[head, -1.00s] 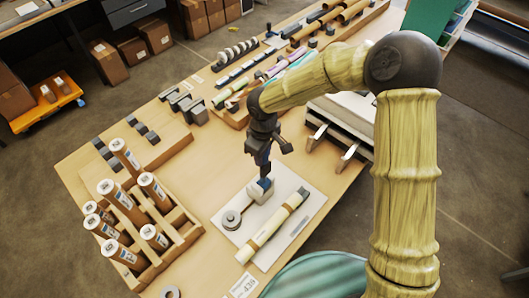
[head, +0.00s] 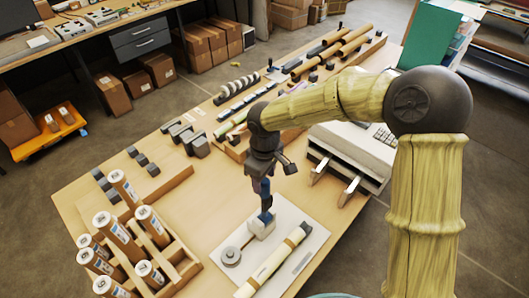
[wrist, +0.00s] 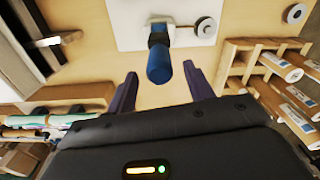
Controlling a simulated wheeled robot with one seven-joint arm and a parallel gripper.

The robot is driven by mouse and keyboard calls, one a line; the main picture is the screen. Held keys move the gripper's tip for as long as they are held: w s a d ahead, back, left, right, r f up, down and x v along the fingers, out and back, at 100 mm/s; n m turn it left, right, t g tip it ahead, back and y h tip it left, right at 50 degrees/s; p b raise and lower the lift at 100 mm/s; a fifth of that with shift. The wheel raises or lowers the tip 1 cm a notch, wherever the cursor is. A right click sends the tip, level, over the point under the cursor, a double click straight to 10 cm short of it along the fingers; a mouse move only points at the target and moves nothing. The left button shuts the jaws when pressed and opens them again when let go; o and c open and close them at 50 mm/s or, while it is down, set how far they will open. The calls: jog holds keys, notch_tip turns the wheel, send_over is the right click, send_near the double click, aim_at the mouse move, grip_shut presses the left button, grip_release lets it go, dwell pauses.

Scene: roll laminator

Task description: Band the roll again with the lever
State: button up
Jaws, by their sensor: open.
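A pale banding device (head: 262,224) with a blue-handled lever (head: 267,203) stands on a white board (head: 314,238). The cream roll (head: 278,262) lies on the board beside it, with a brown band around it and a dark piece near its far end. My gripper (head: 264,188) is just above the lever, pointing down. In the wrist view the lever's blue handle (wrist: 159,66) stands between my open fingertips (wrist: 159,78), with a gap on both sides. The roll is not clearly visible in the wrist view.
A round grey disc (head: 231,256) sits on the board left of the device. A wooden rack (head: 183,262) of upright brown rolls stands at the left. The laminator (head: 352,150) is behind, to the right, with metal arms jutting forward. Bare table lies between rack and board.

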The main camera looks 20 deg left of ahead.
notch_tip(320, 180, up, 12)
jog(key=b, duration=0.2)
jog(key=shift+b, duration=0.4)
dwell(0.4)
jog(key=w+d+f+m+b, duration=0.1)
jog(key=d+f+m+b, duration=0.15)
jog(key=d+f, duration=0.4)
jog(key=w+d+f+m+b, duration=0.15)
jog(key=d+f+m, duration=0.25)
jog(key=d, duration=0.6)
jog(key=s+d+f+m+t+b, duration=0.1)
jog(key=s+d+f+m, duration=0.1)
jog(key=d, duration=0.4)
jog(key=s+d+f+m+b, duration=0.1)
jog(key=s+d+f+m, duration=0.1)
jog(key=d, duration=0.4)
jog(key=s+d+f+m+t+b, duration=0.1)
jog(key=s+d+f+m, duration=0.2)
jog(key=d+m, duration=0.2)
jog(key=shift+d+f+t, duration=0.3)
jog(key=shift+d+f, duration=0.05)
jog(key=shift+d, duration=0.5)
